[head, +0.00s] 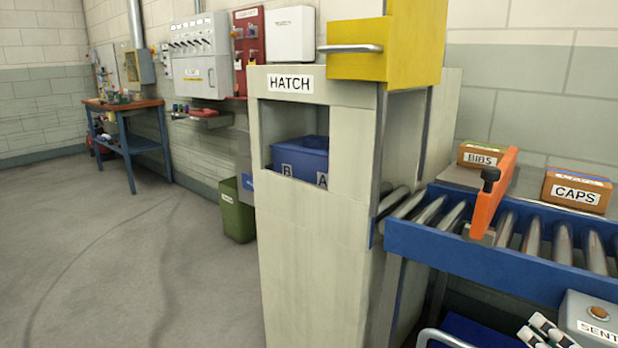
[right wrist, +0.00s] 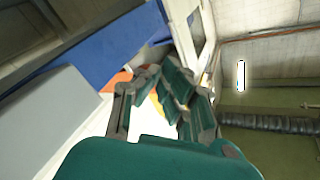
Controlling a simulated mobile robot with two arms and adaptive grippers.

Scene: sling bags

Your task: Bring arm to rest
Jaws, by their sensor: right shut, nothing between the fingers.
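My right gripper (head: 543,328) shows at the bottom right edge of the head view, in front of the blue-framed roller conveyor (head: 470,252) and beside a grey box. It is partly cut off by the frame. In the right wrist view the right gripper (right wrist: 160,78) has its grey and green fingers close together, with nothing held between them. My left gripper is not in view.
A cream cabinet marked HATCH (head: 330,230) holds a blue bin (head: 302,157) in its opening. An orange lever (head: 494,195) stands over the rollers. Boxes marked BIBS (head: 482,156) and CAPS (head: 577,192) sit behind. The floor at left is clear.

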